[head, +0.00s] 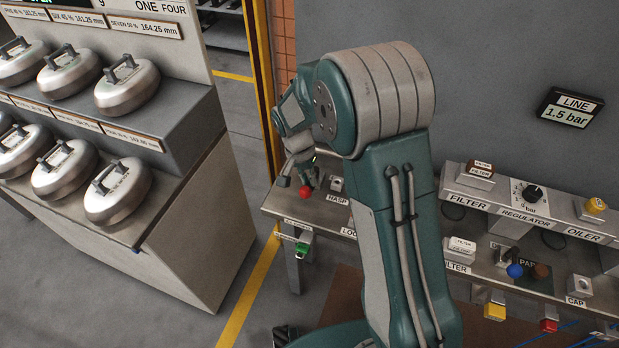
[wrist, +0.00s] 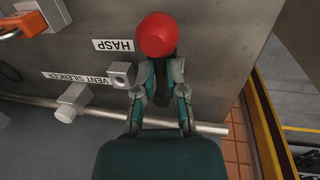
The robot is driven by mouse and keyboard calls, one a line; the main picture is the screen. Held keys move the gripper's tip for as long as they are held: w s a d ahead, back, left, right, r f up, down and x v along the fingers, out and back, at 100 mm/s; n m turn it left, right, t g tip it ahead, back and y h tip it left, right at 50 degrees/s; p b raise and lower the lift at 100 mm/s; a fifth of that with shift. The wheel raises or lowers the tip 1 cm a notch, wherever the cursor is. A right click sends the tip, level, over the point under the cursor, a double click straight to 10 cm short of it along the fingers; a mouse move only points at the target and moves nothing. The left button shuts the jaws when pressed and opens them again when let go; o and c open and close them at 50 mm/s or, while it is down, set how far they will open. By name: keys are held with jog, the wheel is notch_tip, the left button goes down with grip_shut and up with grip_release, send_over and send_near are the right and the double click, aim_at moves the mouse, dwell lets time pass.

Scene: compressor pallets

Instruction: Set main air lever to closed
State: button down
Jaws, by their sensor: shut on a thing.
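The main air lever shows as a red round knob (head: 306,192) at the left end of the steel bench, below my arm. In the wrist view the same red knob (wrist: 158,34) sits just beyond my fingertips. My gripper (wrist: 159,68) is shut on the lever just below the knob, with a finger on either side. In the head view my gripper (head: 303,176) is small and partly hidden by my wrist. The lever's pivot and its own label are hidden, so its exact angle is hard to tell.
A HASP label (wrist: 114,45) and a small grey block (wrist: 122,75) lie left of my gripper. A pipe (wrist: 205,127) runs along the bench edge.

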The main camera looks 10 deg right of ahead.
jog(key=shift+f, duration=0.1)
jog(key=c, duration=0.7)
grip_release()
jog(key=shift+a, duration=0.2)
notch_tip(320, 180, up, 12)
jog(key=w+a, duration=0.1)
jog(key=a, duration=0.1)
jog(key=shift+w, duration=0.2)
jog(key=shift+f, duration=0.1)
